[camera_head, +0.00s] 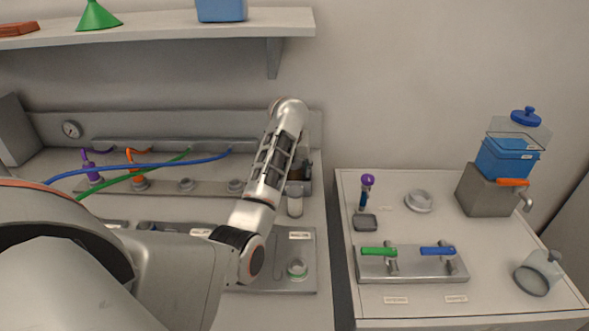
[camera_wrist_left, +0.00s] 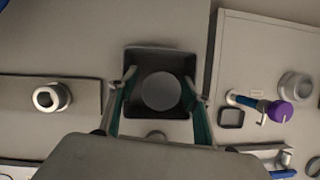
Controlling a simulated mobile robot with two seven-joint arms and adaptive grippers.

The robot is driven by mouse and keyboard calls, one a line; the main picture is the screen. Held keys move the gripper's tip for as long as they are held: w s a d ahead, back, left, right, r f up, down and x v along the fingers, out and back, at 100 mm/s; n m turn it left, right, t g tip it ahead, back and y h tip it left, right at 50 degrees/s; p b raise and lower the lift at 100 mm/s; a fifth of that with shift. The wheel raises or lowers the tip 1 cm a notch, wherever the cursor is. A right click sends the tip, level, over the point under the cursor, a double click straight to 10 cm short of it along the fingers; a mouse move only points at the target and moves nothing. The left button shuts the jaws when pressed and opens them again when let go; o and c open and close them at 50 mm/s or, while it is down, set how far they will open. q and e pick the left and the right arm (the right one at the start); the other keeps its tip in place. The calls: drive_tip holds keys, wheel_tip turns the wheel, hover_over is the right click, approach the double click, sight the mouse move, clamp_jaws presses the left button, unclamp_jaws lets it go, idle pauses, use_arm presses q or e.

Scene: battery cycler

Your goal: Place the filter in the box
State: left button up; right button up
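In the left wrist view a round grey disc (camera_wrist_left: 160,91), which looks like the filter, shows within the outline of a dark square box (camera_wrist_left: 133,63). Whether it rests on the bottom or sits higher cannot be told. My left gripper (camera_wrist_left: 163,84) is over the box, its teal-padded fingers apart on either side of the disc, with gaps visible between. In the head view my left gripper (camera_head: 302,160) hangs below the wrist at the bench's back right. It is partly hidden by my arm, as is the dark box there. My right gripper is not in view.
A pale cylinder (camera_head: 295,204) stands just in front of the gripper. Blue and green hoses (camera_head: 140,168) cross the left bench. The right bench holds a valve plate (camera_head: 410,264), a purple-topped tool (camera_head: 367,181) and a blue container (camera_head: 507,158). A shelf (camera_head: 160,28) runs above.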

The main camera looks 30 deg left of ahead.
use_arm(q)
drive_tip(key=v, duration=1.2)
drive_tip(key=shift+r, duration=0.15)
idle(0.3)
